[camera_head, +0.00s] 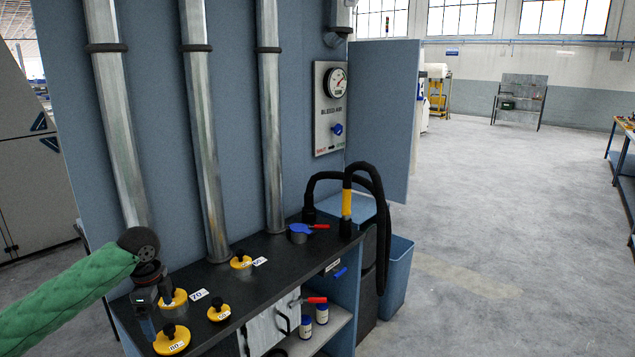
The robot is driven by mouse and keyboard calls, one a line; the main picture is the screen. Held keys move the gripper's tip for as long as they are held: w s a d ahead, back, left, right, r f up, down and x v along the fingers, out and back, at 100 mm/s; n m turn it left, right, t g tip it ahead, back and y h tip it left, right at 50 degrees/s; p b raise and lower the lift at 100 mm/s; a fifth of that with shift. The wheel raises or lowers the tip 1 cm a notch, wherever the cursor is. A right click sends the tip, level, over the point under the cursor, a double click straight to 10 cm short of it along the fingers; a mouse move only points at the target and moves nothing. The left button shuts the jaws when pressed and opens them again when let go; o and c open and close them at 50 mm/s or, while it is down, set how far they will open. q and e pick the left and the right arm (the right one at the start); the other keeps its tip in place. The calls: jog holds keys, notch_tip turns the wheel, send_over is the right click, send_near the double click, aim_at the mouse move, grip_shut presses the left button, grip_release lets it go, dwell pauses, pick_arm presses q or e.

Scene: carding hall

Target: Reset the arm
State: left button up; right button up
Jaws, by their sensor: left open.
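My left arm, in a green sleeve, comes in from the left edge in the head view. My left gripper (152,304) points down over the left end of a dark bench top (275,262). It is open, with its fingers close beside a yellow disc with a black knob (173,299). I cannot tell whether they touch it. Nothing shows held between the fingers. My right gripper is not in view.
More yellow knobbed discs (172,340) and a blue cap (300,230) with a red handle lie on the bench. Metal pipes (205,150) rise behind it. A black hose (381,215) and blue bin (398,275) stand right. The floor (490,230) farther right is clear.

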pick_arm(q)
jog(key=s+d+f+n+t+h, duration=0.1)
jog(key=s+d+f+n, duration=0.1)
jog(key=s+d+f, duration=0.6)
jog(key=s+d+f+n+t+h, duration=0.1)
jog(key=s+d+f+n, duration=0.1)
jog(key=s+d+f, duration=0.65)
jog(key=s+f+n+t+y, duration=0.1)
jog(key=s+f+n, duration=0.3)
jog(key=s, duration=0.6)
jog(key=s+f+n+y, duration=0.1)
jog(key=s+f+n, duration=0.2)
jog(key=s+n, duration=0.55)
jog(key=s+d+f, duration=0.1)
jog(key=s+f, duration=0.1)
jog(key=f, duration=1)
jog(key=s+d+f+m+g, duration=0.1)
jog(key=s+d+f, duration=0.1)
jog(key=f, duration=1)
jog(key=s+d+f+g, duration=0.1)
jog(key=s+f, duration=0.1)
jog(key=f, duration=1.1)
jog(key=shift+d+m+h, duration=0.3)
jog(key=shift+m, duration=0.05)
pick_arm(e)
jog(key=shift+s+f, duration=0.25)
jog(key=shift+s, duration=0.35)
pick_arm(q)
jog(key=shift+s+f, duration=0.1)
